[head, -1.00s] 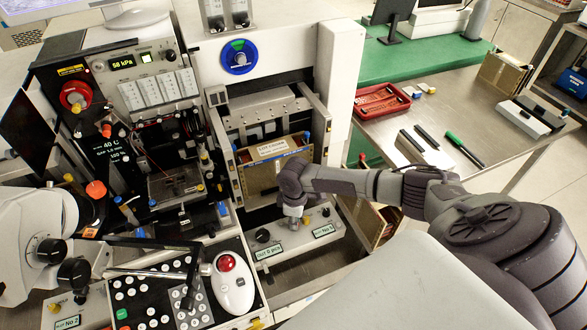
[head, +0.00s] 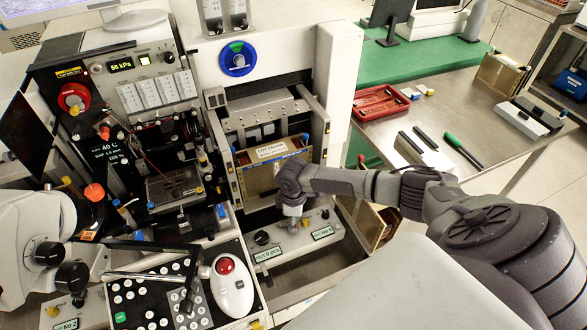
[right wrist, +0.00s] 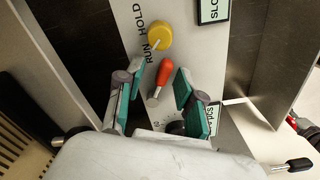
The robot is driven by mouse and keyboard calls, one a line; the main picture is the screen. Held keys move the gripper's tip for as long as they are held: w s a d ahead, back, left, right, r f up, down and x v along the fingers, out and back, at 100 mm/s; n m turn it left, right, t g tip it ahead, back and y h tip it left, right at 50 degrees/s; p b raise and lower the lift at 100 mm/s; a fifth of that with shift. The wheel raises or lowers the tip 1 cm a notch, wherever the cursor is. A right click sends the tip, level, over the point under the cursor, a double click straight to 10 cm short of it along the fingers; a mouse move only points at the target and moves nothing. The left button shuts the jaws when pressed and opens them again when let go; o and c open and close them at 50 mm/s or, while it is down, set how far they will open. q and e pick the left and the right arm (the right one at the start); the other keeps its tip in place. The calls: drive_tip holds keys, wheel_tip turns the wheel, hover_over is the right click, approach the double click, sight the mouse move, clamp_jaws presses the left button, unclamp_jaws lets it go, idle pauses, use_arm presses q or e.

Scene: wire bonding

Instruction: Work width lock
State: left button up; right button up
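In the right wrist view, a red-orange lever (right wrist: 160,80) stands on a light grey panel (right wrist: 130,20). A yellow knob (right wrist: 159,36) marked RUN and HOLD is beyond it. A dark knob (right wrist: 176,128) with a dial scale is on the near side, partly covered. My right gripper (right wrist: 161,88) is open, with its teal-padded fingers on either side of the lever and a gap showing on both sides. In the head view, my right gripper (head: 292,220) points down at the panel (head: 283,240) below the magazine and hides the lever. My left gripper is not in view.
A magazine (head: 262,178) stands in the machine bay just behind my right gripper. The keypad (head: 140,302) and a white trackball (head: 232,290) are to the left. A steel side table (head: 470,100) with a red tray (head: 381,101) and pens is at the right.

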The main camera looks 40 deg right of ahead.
drive_tip(key=shift+s, duration=0.1)
wheel_tip(320, 180, up, 12)
idle(0.6)
drive_tip(key=shift+f, duration=0.1)
idle(0.4)
